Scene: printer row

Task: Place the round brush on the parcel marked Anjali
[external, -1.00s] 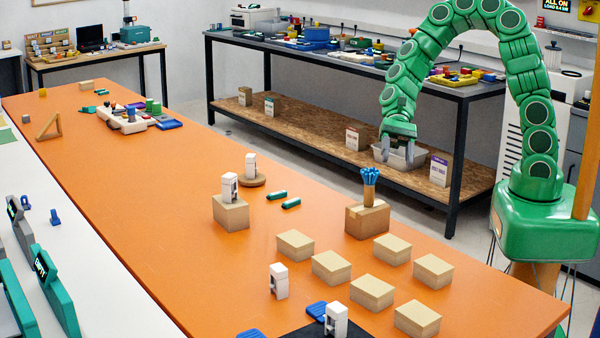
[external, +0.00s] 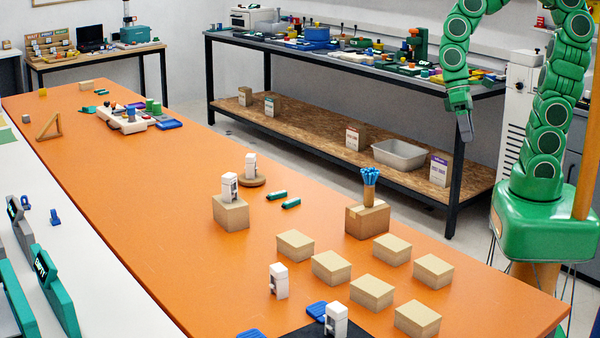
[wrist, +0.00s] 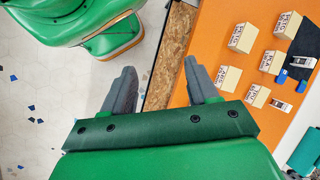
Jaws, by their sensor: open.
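Several cardboard parcels (external: 372,293) stand spread over the near right part of the orange table (external: 150,210). Some also show in the wrist view (wrist: 243,38) with dark lettering on their sides; I cannot make out the name Anjali. I cannot identify the round brush for certain. A bunch of blue tips (external: 370,175) stands in a tan holder on a larger cardboard box (external: 366,220). My gripper (external: 464,125) hangs in the air beyond the table's right edge, well away from the parcels. In the wrist view my gripper (wrist: 158,82) is open and empty.
White devices (external: 279,281) stand among the parcels, on another box (external: 231,212) and on a round wooden base (external: 252,181). A grey bin (external: 399,154) sits on the back bench's lower shelf (external: 320,135). The table's middle left is clear.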

